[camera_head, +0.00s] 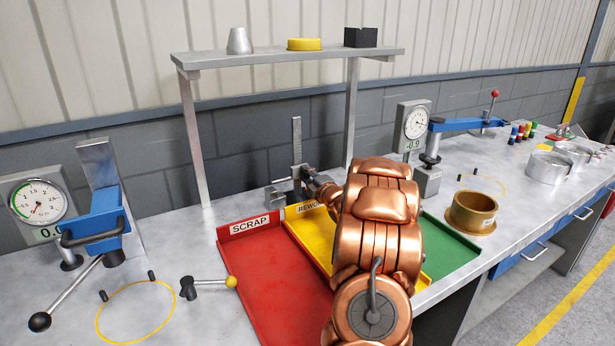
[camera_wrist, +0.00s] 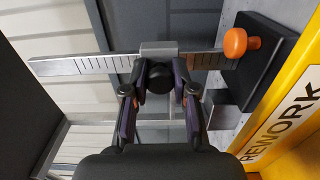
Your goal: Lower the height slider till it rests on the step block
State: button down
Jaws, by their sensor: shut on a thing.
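The height gauge's upright steel scale (camera_head: 297,138) stands behind the trays in the head view. In the wrist view the scale (camera_wrist: 85,65) lies across the picture, with its dark base (camera_wrist: 262,65) at the right. The grey slider (camera_wrist: 160,48) sits partway along the scale. My gripper (camera_wrist: 160,78) is shut on the slider's round black knob (camera_wrist: 158,82); in the head view my gripper (camera_head: 318,184) is partly hidden by my arm. A grey block (camera_wrist: 221,112) beside the base looks like the step block.
An orange knob (camera_wrist: 235,43) sits by the base. The red scrap tray (camera_head: 262,270), yellow rework tray (camera_head: 312,240) and green tray (camera_head: 450,248) lie in front. A shelf (camera_head: 285,60) on posts stands over the gauge. A brass ring (camera_head: 473,212) stands at the right.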

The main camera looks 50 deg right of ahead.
notch_tip(320, 180, down, 2)
jog(key=shift+w+a+f+b, duration=0.1)
jog(key=shift+f+b, duration=0.05)
jog(key=shift+b, duration=0.6)
jog(key=c, duration=0.9)
grip_release()
jog(key=shift+w, duration=0.1)
notch_tip(320, 180, up, 10)
jog(key=shift+r, duration=0.1)
